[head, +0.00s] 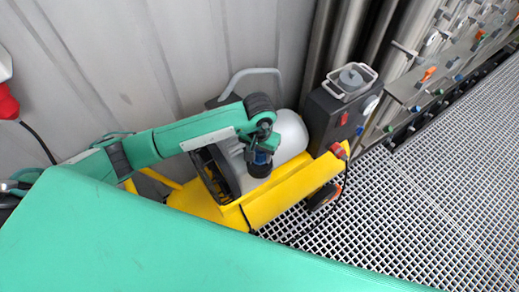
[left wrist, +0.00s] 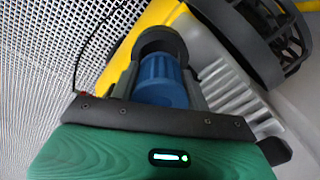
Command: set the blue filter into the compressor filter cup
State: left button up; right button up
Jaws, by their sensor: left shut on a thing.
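The blue filter (left wrist: 160,78) is between the two dark fingers of my left gripper (left wrist: 160,85) in the left wrist view. My left gripper is shut on it. A little of the filter's blue (head: 262,157) shows below the gripper (head: 262,148) in the head view. The black filter cup (left wrist: 160,38) is just beyond the filter's far end, with its open mouth toward the gripper. In the head view the cup (head: 259,169) is directly below the gripper, on the compressor. The filter's end overlaps the cup mouth in the picture; I cannot tell how deep it sits. My right gripper is not in view.
The yellow compressor (head: 284,195) has a white tank (head: 291,134) and a black fan guard (left wrist: 262,38) close beside the cup. A dark box (head: 333,120) stands to its right. Grating floor (head: 440,190) is open at the right.

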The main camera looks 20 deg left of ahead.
aim_at(260, 158)
pick_arm(q)
jog(key=shift+f, duration=0.9)
jog(key=shift+f+b, duration=0.6)
jog(key=shift+b, duration=0.5)
jog(key=o, duration=1.1)
jog(key=shift+c, duration=0.2)
notch_tip(260, 158, up, 14)
jog(key=b, duration=0.3)
jog(key=shift+s+f, duration=0.1)
jog(key=shift+f, duration=0.05)
